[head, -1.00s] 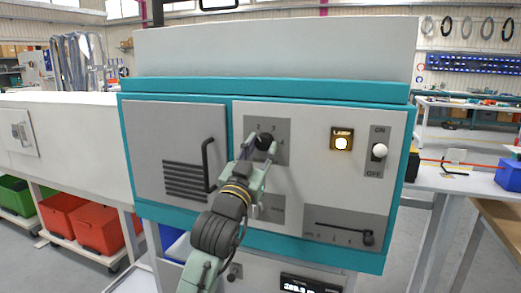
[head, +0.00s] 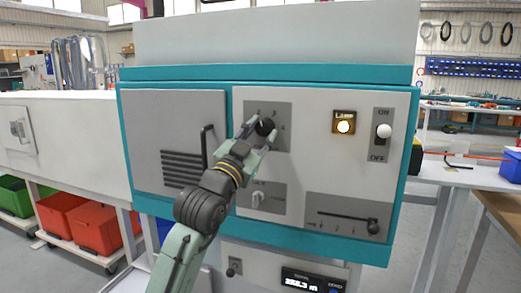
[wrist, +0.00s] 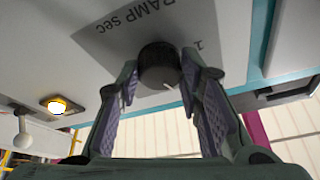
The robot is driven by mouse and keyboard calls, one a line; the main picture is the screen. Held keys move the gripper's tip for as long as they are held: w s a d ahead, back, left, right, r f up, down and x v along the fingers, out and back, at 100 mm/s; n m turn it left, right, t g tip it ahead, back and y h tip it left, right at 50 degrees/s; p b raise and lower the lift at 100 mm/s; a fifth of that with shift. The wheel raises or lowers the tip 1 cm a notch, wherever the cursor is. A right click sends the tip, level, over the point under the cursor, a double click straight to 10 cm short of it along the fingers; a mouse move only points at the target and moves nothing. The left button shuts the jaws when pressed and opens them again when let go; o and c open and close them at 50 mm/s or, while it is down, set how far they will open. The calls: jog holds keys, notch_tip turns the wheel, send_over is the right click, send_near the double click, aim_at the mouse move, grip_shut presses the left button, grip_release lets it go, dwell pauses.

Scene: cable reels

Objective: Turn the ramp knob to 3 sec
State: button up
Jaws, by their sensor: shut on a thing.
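The ramp knob (head: 265,127) is a round black knob on a grey plate (head: 284,108) in the upper middle of the machine's front panel. It also shows in the wrist view (wrist: 158,66), by the print "RAMP sec" and a numeral 1. A short pale mark shows on the knob's near edge in the wrist view. The scale numbers in the head view are too small and partly covered to tell the setting. My gripper (head: 258,135) is shut on the knob, one finger on each side of it, as the wrist view (wrist: 155,78) shows.
A lit lamp (head: 344,127) and an ON/OFF toggle (head: 383,132) lie to the right, a slider (head: 373,228) lower right. A door handle (head: 206,146) stands out left of my gripper. A display (head: 312,281) sits below.

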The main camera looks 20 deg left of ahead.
jog(key=m+b, duration=0.1)
jog(key=m+h+b, duration=0.1)
jog(key=shift+f+m+g+h, duration=0.3)
jog(key=m, duration=0.1)
jog(key=m+b, duration=0.1)
jog(key=m+g+h+b, duration=0.1)
jog(key=shift+a+r+m, duration=0.1)
jog(key=shift+r+m, duration=0.15)
jog(key=shift+m, duration=0.05)
jog(key=shift+a+r+m+g+h, duration=0.15)
jog(key=shift+m+g+h, duration=0.25)
jog(key=shift+m, duration=0.85)
jog(key=shift+r+m+g+h, duration=0.1)
jog(key=shift+m+g+h, duration=0.3)
jog(key=shift+m, duration=0.85)
jog(key=o, duration=1.2)
jog(key=shift+c, duration=0.2)
jog(key=v, duration=1.2)
